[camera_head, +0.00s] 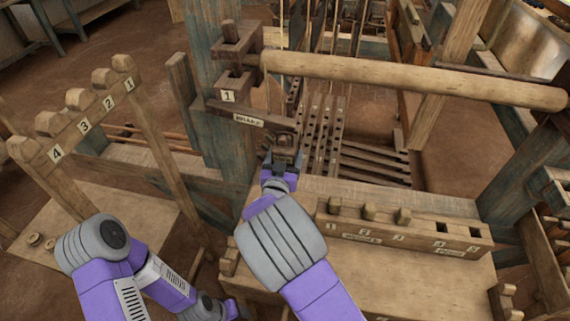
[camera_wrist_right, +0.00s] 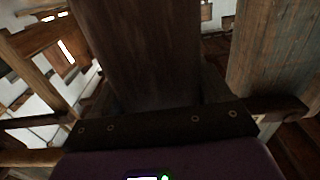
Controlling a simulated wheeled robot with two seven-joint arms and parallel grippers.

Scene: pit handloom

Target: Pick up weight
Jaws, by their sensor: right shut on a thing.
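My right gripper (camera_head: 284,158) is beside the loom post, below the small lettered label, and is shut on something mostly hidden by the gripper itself. In the right wrist view a dark brown wooden piece (camera_wrist_right: 140,50) rises straight ahead of the gripper. I cannot tell for certain whether it is the weight. Several wooden pegs, including one peg (camera_head: 370,211), stand in a numbered rack (camera_head: 400,238) at the right; two of its square holes are empty. My left gripper (camera_head: 233,309) is low near the bottom edge, small and partly hidden, so its jaws do not show clearly.
A thick round beam (camera_head: 420,80) crosses above and behind the right gripper. Slatted treadles (camera_head: 370,165) lie behind it. A blue-worn post (camera_head: 228,150) stands close on its left. A numbered wooden frame (camera_head: 85,120) stands at the left. The bench top (camera_head: 400,275) in front is mostly clear.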

